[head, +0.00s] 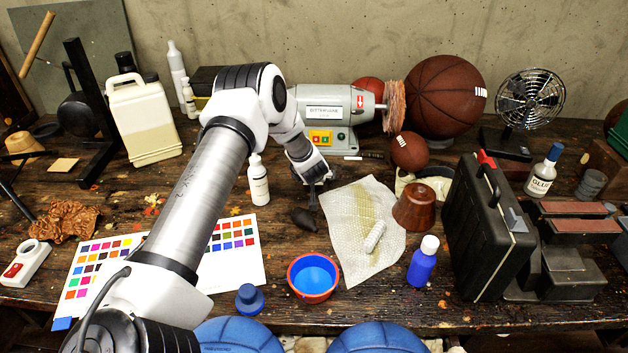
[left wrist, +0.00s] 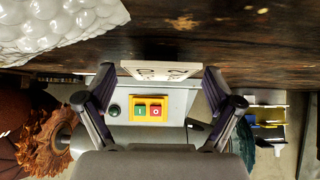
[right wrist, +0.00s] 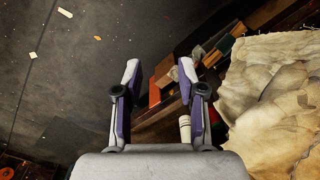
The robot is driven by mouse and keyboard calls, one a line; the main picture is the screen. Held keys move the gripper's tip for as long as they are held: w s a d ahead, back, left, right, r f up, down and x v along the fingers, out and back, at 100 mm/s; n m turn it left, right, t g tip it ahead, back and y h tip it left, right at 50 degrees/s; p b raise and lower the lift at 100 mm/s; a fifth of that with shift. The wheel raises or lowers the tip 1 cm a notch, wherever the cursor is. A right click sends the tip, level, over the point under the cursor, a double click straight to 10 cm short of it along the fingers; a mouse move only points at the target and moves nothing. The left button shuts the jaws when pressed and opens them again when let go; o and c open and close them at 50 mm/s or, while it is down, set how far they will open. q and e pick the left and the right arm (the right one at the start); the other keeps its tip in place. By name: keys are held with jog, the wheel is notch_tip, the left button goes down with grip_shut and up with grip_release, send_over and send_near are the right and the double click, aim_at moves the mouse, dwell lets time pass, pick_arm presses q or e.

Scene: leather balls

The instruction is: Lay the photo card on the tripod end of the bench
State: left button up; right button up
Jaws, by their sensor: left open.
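A card of colour squares (head: 234,262) lies flat on the bench at left, partly hidden by my arm. I cannot tell if it is the photo card. My left gripper (head: 313,192) is open, right of this card, close above a dark pointed object (head: 304,219). In the left wrist view a flat white piece with faint marks (left wrist: 160,70) shows between the open fingers, in front of the grey machine; I cannot tell what it is or whether it is touched. My right gripper (right wrist: 158,75) is open and empty. I cannot make out the tripod for certain.
A white bottle (head: 258,180) stands left of my left gripper, bubble wrap (head: 340,225) right of it. The grey machine (head: 320,105) is behind. A blue-filled bowl (head: 313,278) and black case (head: 480,230) stand at the front. A black stand (head: 90,110) is at left.

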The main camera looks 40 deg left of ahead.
pick_arm(q)
jog(key=shift+s+r, duration=0.1)
jog(key=shift+r, duration=0.05)
jog(key=shift+d, duration=0.1)
jog(key=c, duration=1.1)
